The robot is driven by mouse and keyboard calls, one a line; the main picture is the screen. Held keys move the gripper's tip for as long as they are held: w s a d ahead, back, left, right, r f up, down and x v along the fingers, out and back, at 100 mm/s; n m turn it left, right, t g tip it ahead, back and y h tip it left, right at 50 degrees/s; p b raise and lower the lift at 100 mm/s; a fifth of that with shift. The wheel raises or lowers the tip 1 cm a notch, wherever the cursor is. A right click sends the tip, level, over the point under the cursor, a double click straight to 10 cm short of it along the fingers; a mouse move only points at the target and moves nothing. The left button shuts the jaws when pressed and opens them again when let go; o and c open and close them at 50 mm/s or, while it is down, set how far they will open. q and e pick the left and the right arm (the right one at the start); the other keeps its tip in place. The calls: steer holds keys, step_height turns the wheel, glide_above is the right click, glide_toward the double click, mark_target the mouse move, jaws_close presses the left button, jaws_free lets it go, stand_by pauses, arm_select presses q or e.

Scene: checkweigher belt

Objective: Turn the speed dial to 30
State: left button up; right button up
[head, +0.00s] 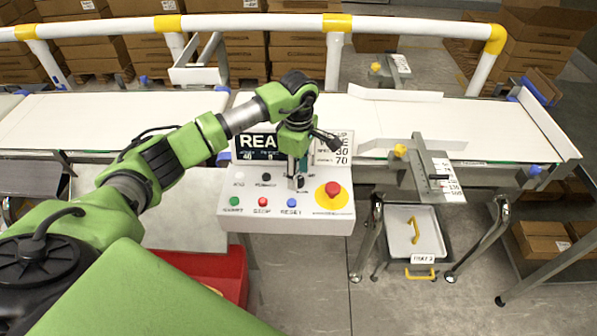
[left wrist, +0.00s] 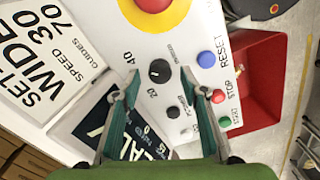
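The speed dial is a small black knob (left wrist: 159,71) on the white control panel (head: 235,185). The numbers 20 and 40 show beside it in the left wrist view; I cannot surely read its pointer. My left gripper (head: 297,174) points down at the panel and partly covers the dial in the head view. In the left wrist view my left gripper (left wrist: 158,93) is open, its green fingers wide apart. The dial appears centred between and just beyond the fingertips, with no visible contact. My right gripper is in neither view.
A red emergency button (head: 333,188) on a yellow disc sits right of the dial. Green, red and blue buttons (head: 292,202) line the panel's front. A display (head: 258,146) and a card reading WIDE, SPEED 30 (left wrist: 42,52) stand behind. The white belt (head: 70,118) runs beyond.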

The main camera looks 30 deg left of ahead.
arm_select(q)
steer(key=shift+f, duration=0.7)
steer(key=c, duration=1.1)
steer(key=shift+c, duration=0.2)
steer(key=shift+o, duration=0.2)
steer(key=shift+n, duration=0.3)
steer(key=n+b, duration=0.2)
steer(key=n, duration=0.1)
steer(key=shift+r+n+b, duration=0.1)
steer(key=shift+n+b, duration=0.85)
steer(key=shift+n, duration=1.65)
